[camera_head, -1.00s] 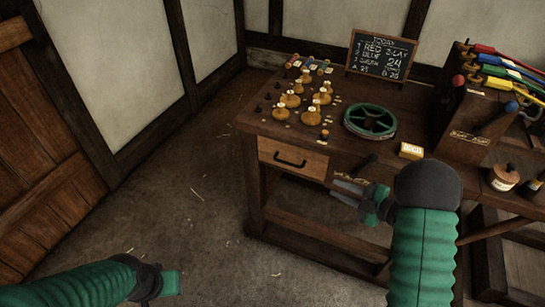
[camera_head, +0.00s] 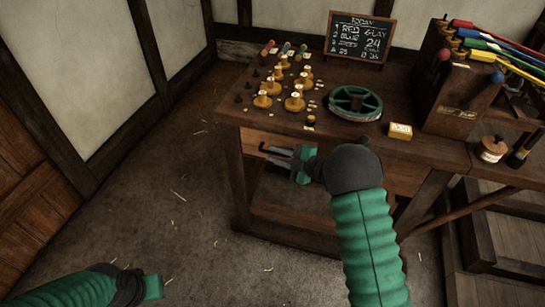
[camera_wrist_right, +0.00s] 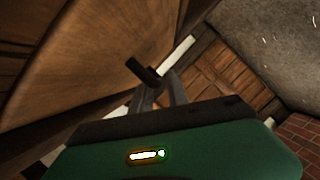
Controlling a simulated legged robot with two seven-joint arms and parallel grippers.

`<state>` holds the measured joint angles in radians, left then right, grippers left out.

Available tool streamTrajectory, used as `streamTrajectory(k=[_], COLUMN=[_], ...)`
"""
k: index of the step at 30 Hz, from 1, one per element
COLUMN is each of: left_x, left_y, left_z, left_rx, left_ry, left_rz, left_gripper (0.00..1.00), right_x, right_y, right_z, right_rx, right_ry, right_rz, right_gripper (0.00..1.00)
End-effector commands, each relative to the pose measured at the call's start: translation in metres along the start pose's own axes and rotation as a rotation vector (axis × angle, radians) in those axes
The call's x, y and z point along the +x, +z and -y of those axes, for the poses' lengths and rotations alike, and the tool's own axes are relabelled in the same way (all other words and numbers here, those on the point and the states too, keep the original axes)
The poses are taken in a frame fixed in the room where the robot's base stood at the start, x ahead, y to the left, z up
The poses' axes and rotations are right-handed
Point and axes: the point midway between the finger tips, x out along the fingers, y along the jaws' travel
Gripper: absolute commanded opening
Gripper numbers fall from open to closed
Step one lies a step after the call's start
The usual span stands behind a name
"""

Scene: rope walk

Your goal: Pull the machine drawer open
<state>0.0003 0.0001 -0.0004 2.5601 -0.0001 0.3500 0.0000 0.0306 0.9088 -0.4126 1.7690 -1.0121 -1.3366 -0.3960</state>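The machine drawer (camera_head: 255,139) is a light wooden front under the bench top at its left end. It looks shut, and my right gripper covers much of it. Its dark handle (camera_head: 264,148) shows just past my right fingertips, and also in the right wrist view (camera_wrist_right: 142,71). My right gripper (camera_head: 272,156) is at the handle with its two fingers apart. In the wrist view the fingertips (camera_wrist_right: 160,84) meet the handle's outline; I cannot tell whether they are around it or beside it. My left gripper (camera_head: 152,287) is low at the left, away from the bench; its fingers are unclear.
The bench (camera_head: 235,116) holds several wooden spools, a green wheel (camera_head: 356,103), a yellow-labelled block (camera_head: 400,131) and a chalkboard (camera_head: 357,37). A lever box (camera_head: 455,90) stands at the right. The floor (camera_head: 180,180) left of the bench is clear apart from straw bits.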

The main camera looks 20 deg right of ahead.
Motion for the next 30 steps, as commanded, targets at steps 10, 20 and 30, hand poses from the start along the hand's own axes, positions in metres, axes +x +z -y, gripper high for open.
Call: streamTrajectory(k=[10,20,30], left_x=[0.0028,0.0029,0.0029], left_y=[0.0005,0.0005,0.0006], left_z=[-0.0003,-0.0002,-0.0002], left_rx=[0.001,0.001,0.001], left_ry=[0.0,0.0,0.0], left_rz=[0.0,0.0,0.0], left_gripper=[0.36,0.36,0.36], right_x=[0.0127,0.0126,0.0122], right_y=[-0.0006,-0.0005,0.0], right_z=[-0.0007,-0.0002,0.0003], right_rx=[-0.001,-0.001,0.0], right_ry=[0.001,0.0,-0.001], right_rz=[0.001,0.0,0.001], right_gripper=[0.2,0.0,0.0])
